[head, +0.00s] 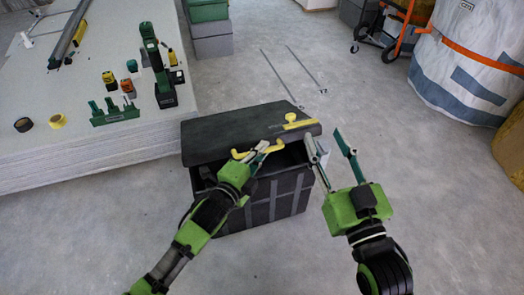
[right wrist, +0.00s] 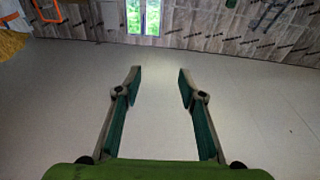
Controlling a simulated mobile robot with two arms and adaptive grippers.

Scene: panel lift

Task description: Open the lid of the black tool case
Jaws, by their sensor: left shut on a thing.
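The black tool case (head: 262,205) stands on the floor in the middle of the head view. Its dark lid (head: 225,138) sits slightly raised and tilted, with a dark gap between its front edge and the box. A yellow handle (head: 272,145) is at the lid's front edge. My left gripper (head: 259,150) is shut on this handle, its fingers partly covering it. My right gripper (head: 331,143) is open and empty just right of the case; its spread fingers (right wrist: 160,80) also show in the right wrist view, with only floor between them.
A yellow piece (head: 300,122) lies at the lid's right side. A pale stack of panels (head: 90,160) with tools on it stands at the left. Green and grey boxes (head: 212,47) stand behind. A large white bag (head: 470,65) is at the right. Floor right of the case is clear.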

